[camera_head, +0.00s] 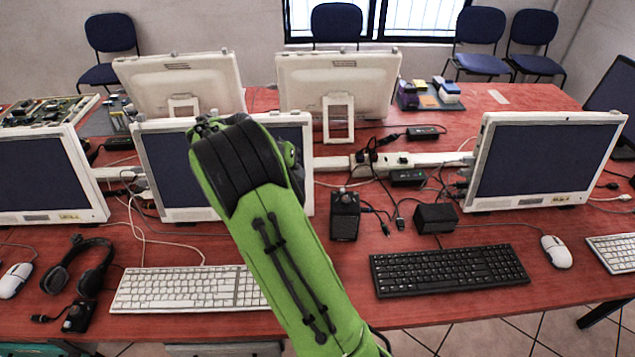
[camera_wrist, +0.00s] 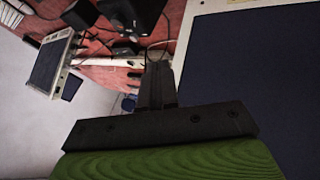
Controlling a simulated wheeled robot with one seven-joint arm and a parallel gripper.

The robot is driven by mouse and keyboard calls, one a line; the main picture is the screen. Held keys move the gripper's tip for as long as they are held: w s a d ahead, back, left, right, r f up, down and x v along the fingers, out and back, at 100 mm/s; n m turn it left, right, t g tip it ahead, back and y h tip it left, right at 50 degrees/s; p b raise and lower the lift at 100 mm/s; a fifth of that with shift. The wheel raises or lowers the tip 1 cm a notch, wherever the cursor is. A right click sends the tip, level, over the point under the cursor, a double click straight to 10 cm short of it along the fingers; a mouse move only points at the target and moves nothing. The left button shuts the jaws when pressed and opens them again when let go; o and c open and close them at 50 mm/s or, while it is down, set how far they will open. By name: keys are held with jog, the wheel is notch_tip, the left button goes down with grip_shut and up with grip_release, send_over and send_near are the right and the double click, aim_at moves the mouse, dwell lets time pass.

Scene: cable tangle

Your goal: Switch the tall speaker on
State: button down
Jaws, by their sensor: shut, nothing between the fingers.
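The tall speaker (camera_head: 345,222) is a black upright box on the red table, right of the middle monitor, with a small knob-like part on top. A dark box at the top of the wrist view (camera_wrist: 133,14) appears to be the same speaker, beyond my fingertips and apart from them. A shorter black box (camera_head: 436,218) stands to its right. My gripper (camera_wrist: 157,72) is shut and empty, beside a large dark monitor screen in the wrist view. In the head view my green arm hides the fingers. I cannot make out a switch or its state.
The middle monitor (camera_head: 170,165) stands close to my arm. A white power strip (camera_head: 425,159) and loose cables lie behind the speaker. A black keyboard (camera_head: 450,270) and a white keyboard (camera_head: 190,289) lie in front. The right monitor (camera_head: 545,158) stands further off.

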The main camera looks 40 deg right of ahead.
aim_at(343, 189)
jog(key=s+d+f+b, duration=0.1)
jog(key=d+f, duration=0.1)
jog(key=s+d+f+b, duration=0.1)
jog(key=d+f, duration=0.2)
jog(key=s+d+f+b, duration=0.1)
jog(key=d+f, duration=0.1)
jog(key=d, duration=0.1)
jog(key=shift+s+d+f, duration=0.1)
jog(key=shift+f, duration=0.3)
jog(key=shift+s+d, duration=0.2)
jog(key=shift+s+d+b, duration=0.35)
jog(key=shift+s+d, duration=0.45)
jog(key=shift+s, duration=0.05)
jog(key=shift+a, duration=0.1)
